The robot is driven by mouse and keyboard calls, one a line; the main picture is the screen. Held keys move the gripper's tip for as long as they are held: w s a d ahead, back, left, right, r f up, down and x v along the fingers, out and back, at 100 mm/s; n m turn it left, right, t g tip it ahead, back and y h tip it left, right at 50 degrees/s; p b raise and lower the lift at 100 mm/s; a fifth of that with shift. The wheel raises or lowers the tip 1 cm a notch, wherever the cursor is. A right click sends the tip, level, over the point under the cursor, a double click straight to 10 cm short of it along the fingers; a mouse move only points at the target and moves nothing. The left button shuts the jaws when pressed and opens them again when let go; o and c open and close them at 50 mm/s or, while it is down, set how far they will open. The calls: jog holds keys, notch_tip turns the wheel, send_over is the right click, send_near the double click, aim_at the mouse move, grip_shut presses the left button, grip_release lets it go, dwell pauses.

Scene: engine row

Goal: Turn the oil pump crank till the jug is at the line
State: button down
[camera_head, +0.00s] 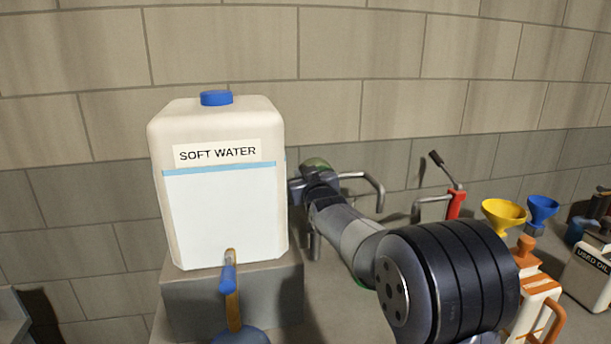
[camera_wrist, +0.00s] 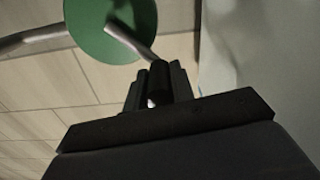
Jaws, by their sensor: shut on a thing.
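The oil pump has a green round top (camera_wrist: 110,25), which shows in the wrist view, and a grey bent pipe (camera_head: 372,185) to the right of my arm in the head view. The crank (camera_wrist: 130,42) is a thin metal arm running from the green top to a dark grip. My gripper (camera_wrist: 159,82) is shut on that dark grip. In the head view my arm hides most of the pump, and a bit of green shows above my wrist. I cannot make out the jug or its line in either view.
A large white SOFT WATER container (camera_head: 225,215) with a blue cap stands on a grey block (camera_head: 230,295) left of my arm. A yellow funnel (camera_head: 503,215), a blue funnel (camera_head: 541,208), a red lever tool (camera_head: 456,204) and a USED OIL can (camera_head: 590,270) stand at right.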

jog(key=c, duration=1.2)
grip_release()
jog(key=s+d+b, duration=0.2)
jog(key=s+b, duration=0.1)
jog(key=s, duration=0.7)
jog(key=shift+s, duration=0.3)
jog(key=shift+c, duration=0.4)
